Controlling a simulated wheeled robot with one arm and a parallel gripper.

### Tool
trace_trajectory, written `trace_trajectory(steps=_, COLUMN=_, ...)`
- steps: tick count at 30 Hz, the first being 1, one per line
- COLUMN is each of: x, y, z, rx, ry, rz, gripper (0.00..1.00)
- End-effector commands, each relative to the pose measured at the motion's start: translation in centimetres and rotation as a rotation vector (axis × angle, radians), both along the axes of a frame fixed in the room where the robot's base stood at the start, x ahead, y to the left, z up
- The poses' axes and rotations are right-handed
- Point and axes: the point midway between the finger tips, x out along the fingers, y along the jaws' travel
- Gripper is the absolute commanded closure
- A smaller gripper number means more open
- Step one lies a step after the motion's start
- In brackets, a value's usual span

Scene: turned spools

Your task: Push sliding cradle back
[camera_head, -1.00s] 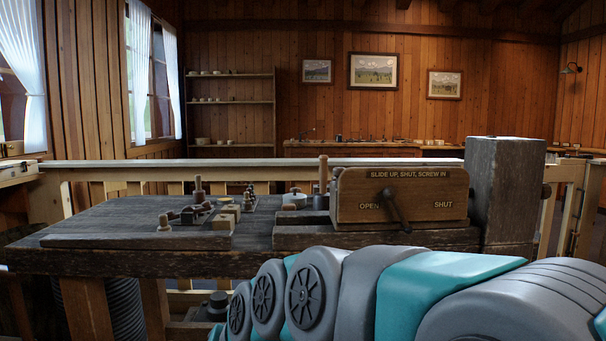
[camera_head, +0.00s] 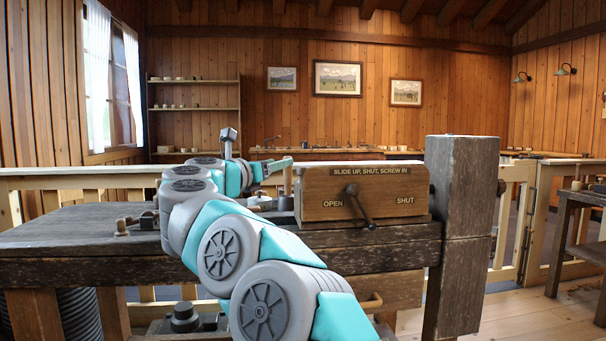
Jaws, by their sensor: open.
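A wooden box (camera_head: 330,197) lettered "SLIDE UP, SHUT, SCREW IN" stands on the dark workbench (camera_head: 95,247). Its dark lever (camera_head: 361,207) hangs down and right, between the "OPEN" and "SHUT" marks. My arm reaches over the bench from the front. My gripper (camera_head: 277,165) is small in view, just left of the box's upper left corner; its jaws are open. I cannot tell whether it touches anything. Dark parts (camera_head: 284,201) sit low beside the box's left end, partly behind my arm. I cannot tell for sure which part is the sliding cradle.
A thick dark post (camera_head: 461,200) rises right of the box. Small wooden fittings (camera_head: 124,226) sit on the bench at left, partly covered by my arm. A pale rail fence (camera_head: 520,215) runs behind. A side table (camera_head: 580,225) stands far right, with open floor before it.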

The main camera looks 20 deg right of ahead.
Motion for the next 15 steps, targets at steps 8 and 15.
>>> trace_trajectory(steps=8, x=-1.1, y=-2.0, z=-2.3, rx=0.108, ry=-0.036, rz=-0.111, gripper=0.46)
trace_trajectory(steps=15, x=0.1, y=-4.4, z=-2.3, rx=0.105, ry=-0.034, rz=-0.113, gripper=0.46)
